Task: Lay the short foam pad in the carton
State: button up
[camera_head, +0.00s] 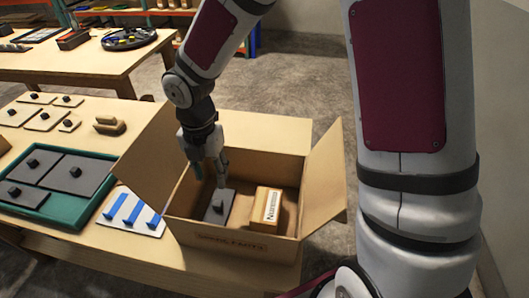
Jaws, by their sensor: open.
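The open cardboard carton (245,242) stands on the near table with its flaps spread. In it, a small dark grey pad (214,212) with a black knob lies at the left, beside a pale wooden block with a printed label (265,205). This pad looks like the short foam pad. My gripper (210,175) is inside the carton's opening, pointing down above the pad, with its fingers apart and nothing between them. The fingers appear clear of the knob, though the exact gap is hard to tell.
A teal tray (68,216) with several dark knobbed pads lies left of the carton. A white board with blue strips (130,212) sits between them. Several pale knobbed plates (48,119) and a wooden U-shaped piece (110,125) lie behind. The carton's raised flaps (327,175) flank the opening.

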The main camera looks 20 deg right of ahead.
jog(key=s+d+r+m+t+h, duration=0.1)
jog(key=s+d+r+m, duration=0.2)
jog(key=d+r+m, duration=0.3)
jog(key=s+d+r+m+t+h, duration=0.1)
jog(key=s+d+r+m, duration=0.3)
jog(key=r+m, duration=0.4)
jog(key=s+d+r+m+t+y, duration=0.2)
jog(key=s+r+m, duration=0.5)
jog(key=s+m, duration=0.4)
jog(key=shift+s+d+m+t, duration=0.4)
jog(key=shift+d+m, duration=0.4)
jog(key=shift+m, duration=1.3)
